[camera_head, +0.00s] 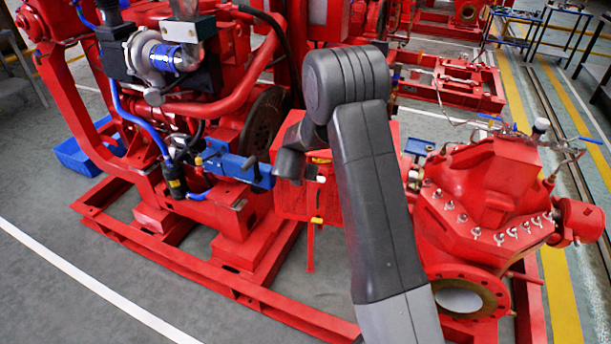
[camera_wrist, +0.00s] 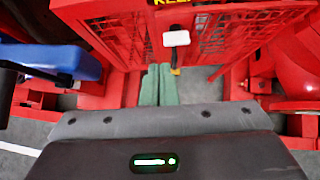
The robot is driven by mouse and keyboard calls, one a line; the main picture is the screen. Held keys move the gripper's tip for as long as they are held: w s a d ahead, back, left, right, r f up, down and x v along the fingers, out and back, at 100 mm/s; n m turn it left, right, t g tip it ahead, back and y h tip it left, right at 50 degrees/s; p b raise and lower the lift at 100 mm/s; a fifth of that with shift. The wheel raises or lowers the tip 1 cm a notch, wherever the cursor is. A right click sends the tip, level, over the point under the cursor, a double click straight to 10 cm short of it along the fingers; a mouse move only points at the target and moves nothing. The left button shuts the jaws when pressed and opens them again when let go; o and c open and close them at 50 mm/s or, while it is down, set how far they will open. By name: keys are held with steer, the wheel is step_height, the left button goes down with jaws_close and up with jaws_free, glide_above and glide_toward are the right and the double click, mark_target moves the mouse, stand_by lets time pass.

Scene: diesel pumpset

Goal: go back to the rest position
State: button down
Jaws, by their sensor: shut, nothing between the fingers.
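My gripper (camera_wrist: 158,84) shows in the wrist view as two greenish fingers side by side, shut with nothing between them. Its fingers point toward a red mesh guard (camera_wrist: 120,38), with a small white block (camera_wrist: 176,38) on it just beyond the fingertips. I cannot tell whether the fingers touch anything. In the head view my grey arm rises from the bottom, bends at the top and reaches down in front of the red guard box (camera_head: 291,192). The fingers cannot be made out there.
The red engine (camera_head: 230,85) stands left of my arm and the red pump (camera_head: 490,205) right of it. A blue bracket (camera_head: 238,168) juts out close to my wrist; it also shows in the wrist view (camera_wrist: 50,60). Open grey floor (camera_head: 60,300) lies at the lower left.

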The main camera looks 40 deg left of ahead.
steer(key=shift+s+d+r, duration=0.2)
steer(key=shift+s+r, duration=0.15)
steer(key=shift+r, duration=0.05)
